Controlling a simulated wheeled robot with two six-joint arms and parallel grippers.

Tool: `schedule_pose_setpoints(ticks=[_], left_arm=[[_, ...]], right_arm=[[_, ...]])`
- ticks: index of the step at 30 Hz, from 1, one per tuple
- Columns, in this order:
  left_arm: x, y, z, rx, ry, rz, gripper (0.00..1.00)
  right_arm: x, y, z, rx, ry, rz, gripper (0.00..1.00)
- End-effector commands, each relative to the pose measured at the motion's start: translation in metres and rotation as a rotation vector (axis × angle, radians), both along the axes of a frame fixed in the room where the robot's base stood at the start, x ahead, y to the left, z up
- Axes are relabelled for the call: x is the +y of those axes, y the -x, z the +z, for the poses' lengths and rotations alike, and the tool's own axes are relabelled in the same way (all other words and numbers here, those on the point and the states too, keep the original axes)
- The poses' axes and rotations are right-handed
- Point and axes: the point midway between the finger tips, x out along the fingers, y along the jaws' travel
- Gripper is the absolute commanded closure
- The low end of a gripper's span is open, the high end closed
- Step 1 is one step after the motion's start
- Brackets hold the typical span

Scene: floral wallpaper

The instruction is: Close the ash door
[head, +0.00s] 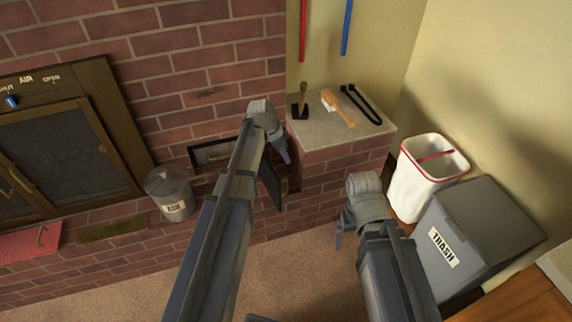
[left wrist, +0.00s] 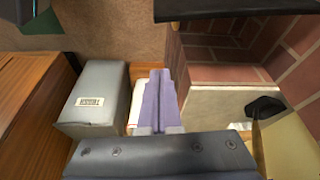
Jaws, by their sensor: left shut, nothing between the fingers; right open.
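The ash door (head: 270,182) is a dark panel that stands open, swung out from a small opening in the brick wall (head: 212,153). My left arm hides part of the door and the opening. My left gripper (head: 283,152) is shut and empty, just above and to the right of the door in the head view; I cannot tell whether it touches it. In the left wrist view, the shut fingers (left wrist: 156,100) point away from the camera, and a dark panel edge, perhaps the door (left wrist: 225,9), crosses the top. My right gripper (head: 341,236) is open and empty, low on the right.
A grey ash bin (head: 170,196) stands left of the opening. A brick ledge (head: 335,132) holds a black-headed tool, a brush and black tongs. A white bin (head: 420,190) and a grey trash box (head: 470,228) stand on the right. A glass-fronted fireplace (head: 60,150) is at left.

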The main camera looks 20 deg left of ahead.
Motion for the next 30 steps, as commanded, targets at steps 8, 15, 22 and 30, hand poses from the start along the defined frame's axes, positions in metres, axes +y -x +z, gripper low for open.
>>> schedule_pose_setpoints(ticks=[8, 15, 22, 30], left_arm=[[-0.006, -0.006, -0.028, 0.001, -0.001, 0.001, 1.00], [-0.014, -0.013, -0.061, 0.001, -0.001, 0.000, 1.00], [-0.023, -0.021, -0.093, 0.000, 0.000, 0.001, 1.00], [0.001, 0.003, -0.091, 0.001, 0.000, 0.002, 1.00]], right_arm=[[0.000, 0.000, -0.028, 0.000, 0.000, -0.001, 0.00], [0.000, 0.000, -0.061, 0.000, 0.000, -0.001, 0.00], [-0.001, 0.000, -0.093, -0.001, 0.004, 0.000, 0.00], [-0.001, -0.001, -0.091, -0.002, 0.005, 0.001, 0.00]])
